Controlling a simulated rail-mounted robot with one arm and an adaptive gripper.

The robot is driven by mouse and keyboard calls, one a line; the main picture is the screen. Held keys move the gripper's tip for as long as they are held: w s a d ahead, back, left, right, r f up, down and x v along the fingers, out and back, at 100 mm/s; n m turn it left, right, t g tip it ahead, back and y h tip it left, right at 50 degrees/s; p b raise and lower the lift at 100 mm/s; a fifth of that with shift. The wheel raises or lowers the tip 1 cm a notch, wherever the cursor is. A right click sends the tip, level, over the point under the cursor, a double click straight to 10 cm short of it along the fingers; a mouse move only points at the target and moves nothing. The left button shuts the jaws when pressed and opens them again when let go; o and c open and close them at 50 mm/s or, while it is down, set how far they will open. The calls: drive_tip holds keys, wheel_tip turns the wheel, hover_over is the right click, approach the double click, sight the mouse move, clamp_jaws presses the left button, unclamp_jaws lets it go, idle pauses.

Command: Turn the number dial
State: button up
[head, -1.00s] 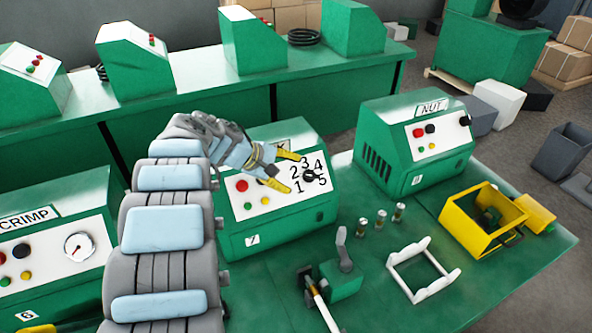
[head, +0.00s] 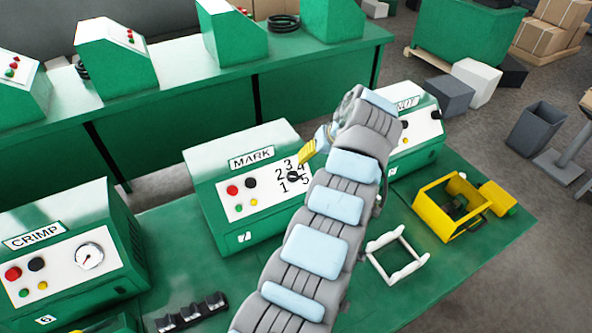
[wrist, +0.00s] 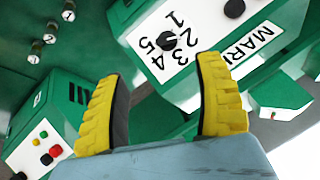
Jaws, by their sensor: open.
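The number dial (head: 293,177) is a small black knob on the white panel of the green MARK machine (head: 215,170), ringed by the numbers 1 to 5. In the wrist view the dial (wrist: 167,41) shows upside down, beyond the gap between the fingers. I cannot tell which number it points to. My gripper (head: 308,150) has yellow fingers and hangs at the upper right of the dial, near the 4. In the wrist view my gripper (wrist: 157,72) is open and empty, its fingers apart from the dial. My arm partly hides the panel's right side.
A red button (head: 232,190) and a black button (head: 251,183) sit left of the dial. The CRIMP machine (head: 110,225) stands left, the NUT machine (head: 425,150) right. A yellow bin (head: 435,222) and a white frame (head: 397,262) lie on the bench at right.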

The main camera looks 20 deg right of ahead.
drive_tip(key=r, duration=0.2)
drive_tip(key=p, duration=0.1)
approach(296, 177)
drive_tip(key=shift+t, duration=0.3)
drive_tip(key=x, duration=0.5)
drive_tip(key=shift+s+d+f, duration=0.1)
drive_tip(key=shift+s+f, duration=0.05)
drive_tip(key=shift+s, duration=0.1)
drive_tip(key=shift+b+x, duration=0.35)
drive_tip(key=shift+x, duration=1.4)
drive_tip(key=shift+w+a+f+b, duration=0.25)
drive_tip(key=shift+w+f+b, duration=0.1)
drive_tip(key=shift+f, duration=0.25)
drive_tip(key=shift+c, duration=0.3)
drive_tip(key=c, duration=1.1)
